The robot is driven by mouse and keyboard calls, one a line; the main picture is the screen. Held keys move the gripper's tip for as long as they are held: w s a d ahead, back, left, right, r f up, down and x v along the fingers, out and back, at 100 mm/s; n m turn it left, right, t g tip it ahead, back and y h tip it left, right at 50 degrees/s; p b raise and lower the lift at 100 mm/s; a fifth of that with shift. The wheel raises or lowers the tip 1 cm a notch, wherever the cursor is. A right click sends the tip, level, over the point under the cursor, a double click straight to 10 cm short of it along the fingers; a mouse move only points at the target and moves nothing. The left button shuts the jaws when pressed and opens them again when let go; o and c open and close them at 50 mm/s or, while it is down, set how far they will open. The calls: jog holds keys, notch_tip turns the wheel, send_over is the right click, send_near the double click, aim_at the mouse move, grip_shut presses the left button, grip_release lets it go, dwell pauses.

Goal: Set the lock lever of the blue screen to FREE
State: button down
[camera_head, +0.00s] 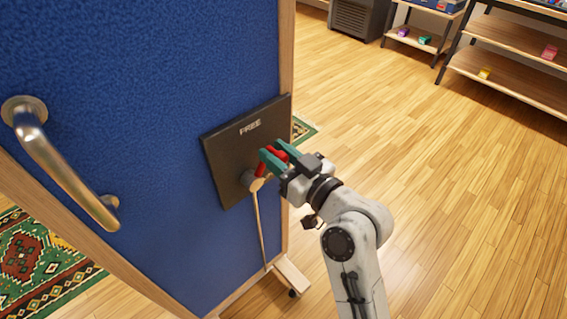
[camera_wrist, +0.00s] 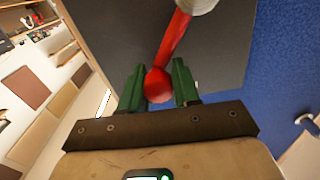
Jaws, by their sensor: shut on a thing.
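The blue screen (camera_head: 150,100) stands at the left in the head view, framed in wood. A dark plate (camera_head: 228,160) on it carries the word FREE (camera_head: 250,127) near its upper edge. The red lock lever (camera_head: 261,170) runs from a pale round hub (camera_head: 250,182) up and to the right, below and right of the word. My gripper (camera_head: 279,156) has its green fingers shut on the lever's end. In the wrist view, the red knob (camera_wrist: 158,86) lies between the fingertips (camera_wrist: 158,88), with the lever rising to the hub (camera_wrist: 198,5). Other plate markings are hidden or unreadable.
A metal door-type handle (camera_head: 60,165) juts from the screen at the left. A thin rod (camera_head: 259,225) runs down from the hub. The screen's wheeled foot (camera_head: 292,275) stands below. Shelves (camera_head: 510,70) are far right. Wooden floor (camera_head: 460,190) is clear at the right.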

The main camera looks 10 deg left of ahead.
jog(key=shift+s+a+r+n+b, duration=0.1)
jog(key=shift+s+a+n+b, duration=0.1)
jog(key=shift+s+n+b, duration=0.35)
jog(key=shift+s+a+r+n+b, duration=0.15)
jog(key=shift+a+n+b, duration=0.15)
jog(key=shift+n, duration=0.55)
jog(key=shift+s+a+r+n+b, duration=0.15)
jog(key=shift+s+n+b, duration=0.15)
jog(key=shift+n+b, duration=0.3)
jog(key=shift+s+a, duration=0.1)
jog(key=c, duration=0.9)
grip_release()
jog(key=shift+r, duration=0.15)
jog(key=shift+o, duration=0.2)
send_near(250, 144)
jog(key=v, duration=0.6)
